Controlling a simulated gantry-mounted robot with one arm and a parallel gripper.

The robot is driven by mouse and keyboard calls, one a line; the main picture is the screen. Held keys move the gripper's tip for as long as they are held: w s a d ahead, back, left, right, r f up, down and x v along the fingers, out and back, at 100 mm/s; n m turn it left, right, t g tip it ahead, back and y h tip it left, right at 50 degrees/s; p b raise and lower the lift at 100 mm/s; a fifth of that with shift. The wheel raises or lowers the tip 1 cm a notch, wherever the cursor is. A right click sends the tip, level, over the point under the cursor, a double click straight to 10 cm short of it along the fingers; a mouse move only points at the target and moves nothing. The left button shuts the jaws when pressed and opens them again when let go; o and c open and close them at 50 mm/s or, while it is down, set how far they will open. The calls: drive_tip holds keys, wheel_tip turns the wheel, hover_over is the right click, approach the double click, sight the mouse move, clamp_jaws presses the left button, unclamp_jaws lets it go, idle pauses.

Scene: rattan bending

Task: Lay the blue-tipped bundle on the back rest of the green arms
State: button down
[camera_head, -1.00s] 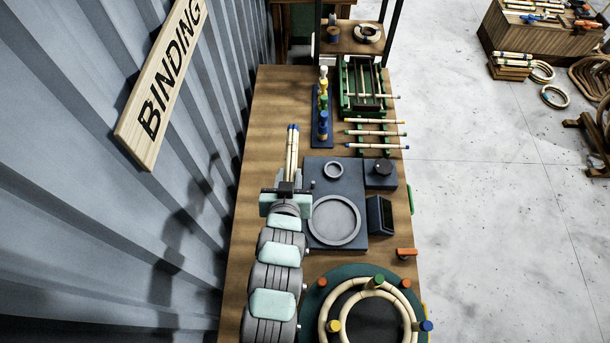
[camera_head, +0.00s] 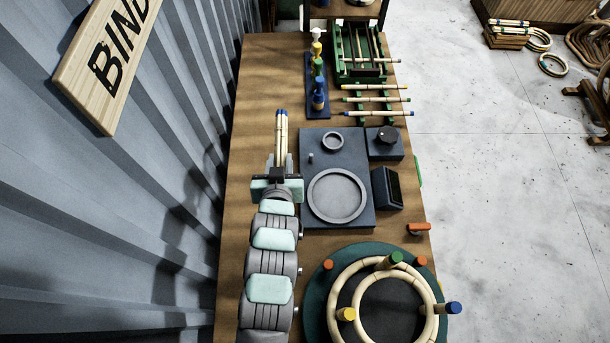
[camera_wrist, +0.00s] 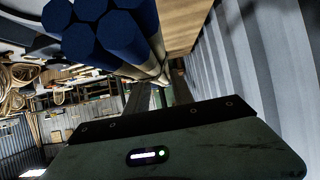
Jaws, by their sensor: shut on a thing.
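The blue-tipped bundle (camera_head: 281,136) is several pale rods with blue ends, pointing away from me on the left of the bench. My gripper (camera_head: 280,163) is shut on its near part. In the wrist view the bundle's blue ends (camera_wrist: 110,35) fill the upper left, and my gripper (camera_wrist: 158,95) grips the rods below them. The green arms (camera_head: 388,95) stand at the back right of the bench. A green frame (camera_head: 340,72) stands behind. I cannot tell whether the back rest is bare.
A dark blue post stand (camera_head: 311,88) with coloured pegs stands between the bundle and the green arms. A grey plate with a round ring (camera_head: 337,195) lies right of my arm. A round green jig (camera_head: 318,290) is at front right. A corrugated wall (camera_head: 150,190) rises left.

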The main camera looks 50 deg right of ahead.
wheel_tip(320, 180, down, 15)
drive_tip(key=b, duration=0.7)
drive_tip(key=shift+r, duration=0.1)
drive_tip(key=shift+f+b, duration=0.4)
drive_tip(key=shift+f, duration=1.7)
drive_tip(key=shift+f, duration=0.1)
drive_tip(key=c, duration=1.1)
unclamp_jaws()
drive_tip(key=shift+s+a+r, duration=0.15)
drive_tip(key=shift+a+r, duration=0.15)
drive_tip(key=shift+r, duration=0.1)
drive_tip(key=p+v, duration=0.5)
drive_tip(key=v, duration=0.5)
drive_tip(key=shift+s+a+r, duration=0.15)
drive_tip(key=shift+s+r, duration=0.05)
drive_tip(key=shift+s+a+r, duration=0.1)
drive_tip(key=shift+s+a, duration=0.1)
drive_tip(key=shift+c, duration=0.9)
